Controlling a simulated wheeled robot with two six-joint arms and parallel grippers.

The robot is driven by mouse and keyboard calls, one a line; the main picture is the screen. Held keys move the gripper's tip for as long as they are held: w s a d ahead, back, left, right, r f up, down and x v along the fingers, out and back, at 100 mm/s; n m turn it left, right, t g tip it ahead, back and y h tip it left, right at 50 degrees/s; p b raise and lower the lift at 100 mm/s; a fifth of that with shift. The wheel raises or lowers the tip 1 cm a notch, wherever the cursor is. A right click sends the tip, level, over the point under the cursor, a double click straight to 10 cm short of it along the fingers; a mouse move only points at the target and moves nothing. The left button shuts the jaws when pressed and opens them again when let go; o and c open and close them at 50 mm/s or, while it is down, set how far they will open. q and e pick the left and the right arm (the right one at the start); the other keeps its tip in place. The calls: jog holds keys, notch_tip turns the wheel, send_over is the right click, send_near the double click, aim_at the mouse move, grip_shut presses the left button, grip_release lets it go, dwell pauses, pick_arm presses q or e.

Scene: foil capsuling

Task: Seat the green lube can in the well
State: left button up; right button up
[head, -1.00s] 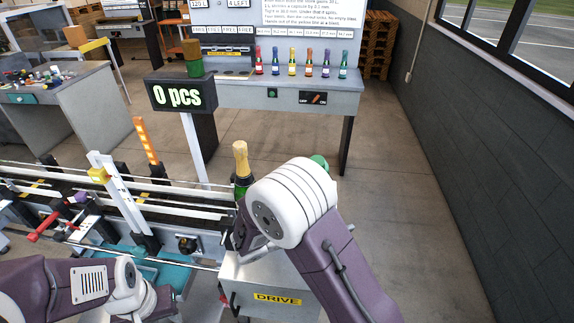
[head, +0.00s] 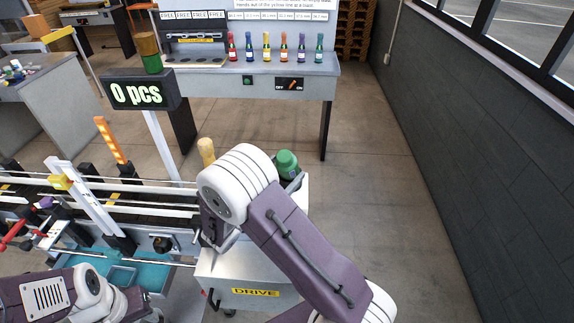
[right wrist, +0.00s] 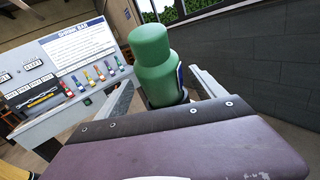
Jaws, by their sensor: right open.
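The green lube can (head: 287,163) shows beyond my right forearm in the head view, its domed top visible and its lower part hidden. In the right wrist view the can (right wrist: 152,62) stands between the two grey fingers of my right gripper (right wrist: 161,80). The fingers are apart, with a visible gap beside the can. The can's base is hidden behind the gripper body. I cannot make out the well. My left arm is at the lower left of the head view; the jaws of its gripper (head: 140,308) are unclear.
A gold-topped bottle (head: 206,151) stands on the conveyor (head: 140,200), close to my right wrist. A cabinet marked DRIVE (head: 255,292) is below my right arm. A bench (head: 225,82) with several coloured bottles is behind. The floor at right is clear.

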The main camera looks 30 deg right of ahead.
jog(key=p+x, duration=0.2)
jog(key=x, duration=0.3)
jog(key=shift+d+f, duration=0.15)
jog(key=shift+d, duration=0.15)
grip_shut()
notch_tip(320, 180, up, 28)
jog(key=b, duration=0.1)
jog(key=shift+b, duration=0.3)
